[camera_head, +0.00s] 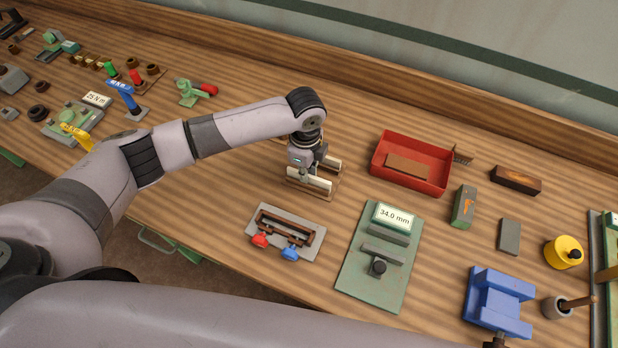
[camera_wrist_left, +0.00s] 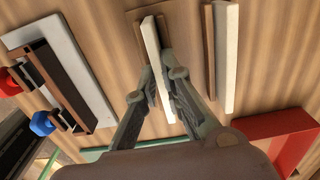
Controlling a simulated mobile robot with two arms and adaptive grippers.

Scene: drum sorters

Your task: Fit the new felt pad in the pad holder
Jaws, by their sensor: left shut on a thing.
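My left gripper (camera_head: 309,176) is shut on a long white felt pad (camera_head: 312,183). In the left wrist view the fingertips (camera_wrist_left: 161,82) close on this white strip (camera_wrist_left: 153,50), which sits over a brown wooden base. A second white strip (camera_wrist_left: 226,55) lies parallel to it on another brown piece, apart from my fingers. The likely pad holder (camera_head: 264,213) is a grey plate with a brown frame, a red knob and a blue knob, nearer than the gripper in the head view. It also shows in the left wrist view (camera_wrist_left: 78,70). My right gripper is out of view.
A red tray (camera_head: 428,183) with a flat brown piece inside stands right of my gripper. A green plate gauge (camera_head: 352,270) reading 34.0 mm stands right of the holder. A blue fixture (camera_head: 490,300) is farther right. Bare bench lies between gripper and holder.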

